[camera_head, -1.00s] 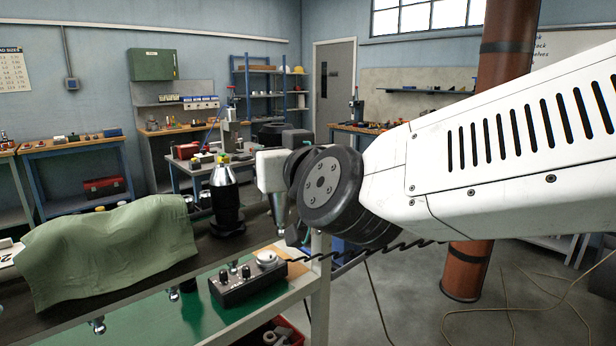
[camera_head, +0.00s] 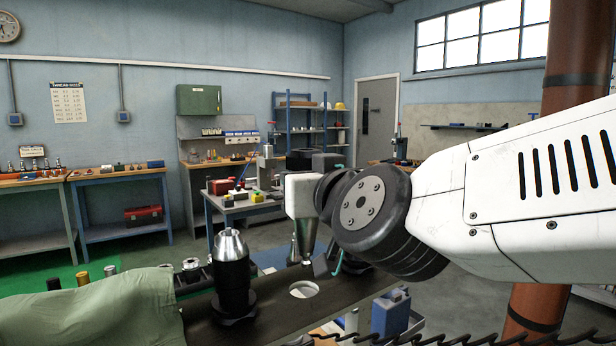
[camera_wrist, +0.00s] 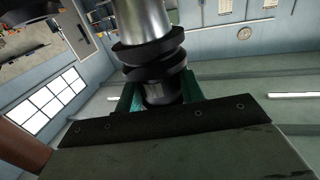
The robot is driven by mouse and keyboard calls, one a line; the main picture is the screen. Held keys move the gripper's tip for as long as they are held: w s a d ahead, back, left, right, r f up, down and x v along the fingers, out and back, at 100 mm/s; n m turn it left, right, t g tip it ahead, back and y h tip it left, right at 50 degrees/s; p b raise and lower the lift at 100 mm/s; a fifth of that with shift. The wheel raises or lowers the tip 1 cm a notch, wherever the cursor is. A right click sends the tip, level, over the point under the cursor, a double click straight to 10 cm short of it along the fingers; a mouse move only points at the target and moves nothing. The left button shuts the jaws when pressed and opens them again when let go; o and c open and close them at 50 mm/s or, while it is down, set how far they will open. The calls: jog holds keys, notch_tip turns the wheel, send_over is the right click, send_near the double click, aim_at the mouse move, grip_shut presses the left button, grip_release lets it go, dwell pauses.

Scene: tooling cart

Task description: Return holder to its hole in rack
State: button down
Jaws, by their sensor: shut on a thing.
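The holder I carry shows its silver taper (camera_head: 305,236) pointing down beneath my white wrist block. In the wrist view its black flange rings and silver taper (camera_wrist: 148,22) stand beyond my gripper (camera_wrist: 160,94), whose green fingers are shut on its black part. My gripper is mostly hidden in the head view. The rack (camera_head: 262,330) is a dark flat plate with an empty round hole (camera_head: 303,290). The taper's tip shows just above the hole in the picture and looks clear of the plate; the exact gap cannot be told.
Another holder (camera_head: 232,272), black with a silver top, stands upright in the rack left of the hole. A green cloth (camera_head: 95,312) covers something at the left. Several small items (camera_head: 192,264) stand behind. A blue container (camera_head: 390,315) is right of the rack.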

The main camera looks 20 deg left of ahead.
aim_at(305, 261)
jog(key=shift+s+a+f, duration=0.1)
jog(key=shift+a+f, duration=0.15)
jog(key=shift+f, duration=5.95)
jog(key=shift+f, duration=0.3)
